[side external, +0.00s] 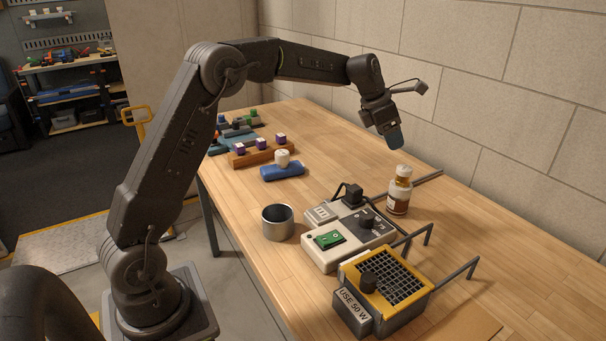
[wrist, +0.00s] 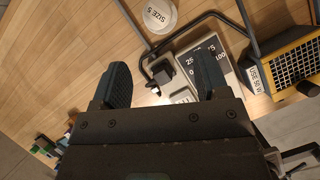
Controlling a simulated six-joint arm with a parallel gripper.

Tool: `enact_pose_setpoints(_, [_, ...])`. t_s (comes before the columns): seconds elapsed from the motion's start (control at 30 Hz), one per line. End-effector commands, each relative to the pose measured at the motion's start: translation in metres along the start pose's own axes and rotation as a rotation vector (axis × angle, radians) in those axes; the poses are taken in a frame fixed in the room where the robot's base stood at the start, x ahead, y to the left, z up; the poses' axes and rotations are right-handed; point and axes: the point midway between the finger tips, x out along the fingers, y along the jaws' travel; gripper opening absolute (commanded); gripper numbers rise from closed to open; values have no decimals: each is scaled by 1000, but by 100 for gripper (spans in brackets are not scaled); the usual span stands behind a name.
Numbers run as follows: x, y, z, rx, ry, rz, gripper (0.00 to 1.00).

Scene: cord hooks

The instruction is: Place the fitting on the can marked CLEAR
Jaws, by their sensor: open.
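My gripper (side external: 393,136) hangs above the table's far right side, empty; the wrist view shows its two dark fingers (wrist: 160,62) spread apart. No thing in view reads CLEAR, and I cannot tell which one is the fitting. An open metal can (side external: 278,223) stands on the table left of the grey unit, with no legible mark. A small black block (side external: 352,193) sits at the back of the grey unit; a dark piece also shows between the fingers in the wrist view (wrist: 159,72).
A yellow-framed grid box (side external: 350,263) reads USE 50 W. Dark bent rods (side external: 457,272) stick up beside them. A round piece (wrist: 160,15) reads SIZE 5.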

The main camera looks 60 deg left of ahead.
Motion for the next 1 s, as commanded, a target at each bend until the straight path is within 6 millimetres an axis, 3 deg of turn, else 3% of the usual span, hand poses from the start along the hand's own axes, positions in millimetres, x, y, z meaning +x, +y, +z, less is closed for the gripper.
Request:
enact_pose_setpoints(0.17, [-48,-41,-11,357,7,23,68])
enact_pose_setpoints(0.27, [-82,-77,-31,682,24,38,68])
enact_pose_setpoints(0.5, [-141,-157,-107,1492,86,63,68])
enact_pose_setpoints(0.63, [-158,-194,-159,1926,132,69,68])
enact_pose_setpoints(0.8, [-161,-228,-222,2405,195,59,68])
enact_pose_setpoints(1.0, [-155,-245,-260,2701,241,40,68])
